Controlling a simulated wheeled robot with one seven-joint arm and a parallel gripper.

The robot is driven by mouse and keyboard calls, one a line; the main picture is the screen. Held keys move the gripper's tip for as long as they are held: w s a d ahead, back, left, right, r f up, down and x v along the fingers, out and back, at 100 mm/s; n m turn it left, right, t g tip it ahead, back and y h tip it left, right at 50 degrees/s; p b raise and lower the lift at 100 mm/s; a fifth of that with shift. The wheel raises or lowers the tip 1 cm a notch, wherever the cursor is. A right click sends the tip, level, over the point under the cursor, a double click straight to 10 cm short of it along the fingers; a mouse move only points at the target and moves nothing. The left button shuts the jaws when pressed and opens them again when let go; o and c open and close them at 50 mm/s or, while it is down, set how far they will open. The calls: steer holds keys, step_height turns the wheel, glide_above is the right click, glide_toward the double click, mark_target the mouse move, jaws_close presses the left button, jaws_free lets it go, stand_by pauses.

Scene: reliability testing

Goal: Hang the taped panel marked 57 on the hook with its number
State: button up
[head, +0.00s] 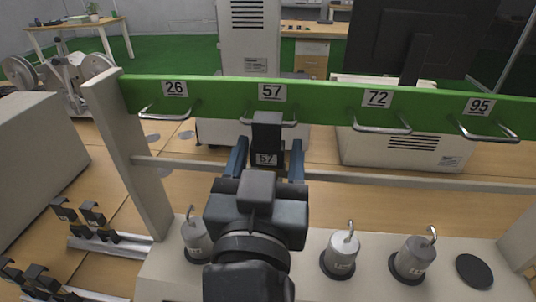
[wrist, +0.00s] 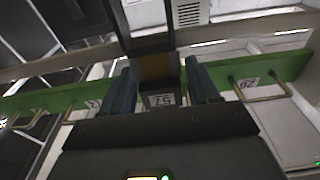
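The panel marked 57 (head: 266,146) is a dark piece with a bent upper part and a white 57 label; it also shows in the wrist view (wrist: 160,85). My gripper (head: 267,150) has its blue fingers on either side of it and appears shut on it. The panel is upright before the green rail, just below the rail's 57 label (head: 272,92). Its upper part covers the middle of the wire hook (head: 288,124) there. I cannot tell whether it bears on the hook or is only in front of it.
The green rail (head: 325,98) also bears hooks marked 26 (head: 168,113), 72 (head: 382,128) and 95 (head: 486,132); all three look empty. A grey crossbar (head: 400,181) runs below. Hooked weights (head: 342,254) stand on the pale base. Dark clips (head: 92,214) sit at the left.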

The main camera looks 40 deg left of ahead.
steer(key=o, duration=0.3)
steer(key=shift+b+v, duration=1.15)
steer(key=shift+v, duration=2.75)
steer(key=s+d+f+g+h, duration=0.1)
steer(key=d+f+h, duration=0.1)
steer(key=d+f, duration=0.75)
steer(key=s+d+f+g+h, duration=0.1)
steer(key=d+f, duration=0.6)
steer(key=d, duration=0.6)
steer(key=s+d+m+h, duration=0.2)
steer(key=s+d, duration=0.3)
steer(key=s+d+f+m+h, duration=0.1)
steer(key=s+d+m+h, duration=0.1)
steer(key=s+d, duration=0.3)
steer(key=s+d+m+h, duration=0.2)
steer(key=s+d+h, duration=0.1)
steer(key=s+d, duration=0.2)
steer(key=shift+s+f, duration=0.35)
steer(key=shift+s, duration=0.45)
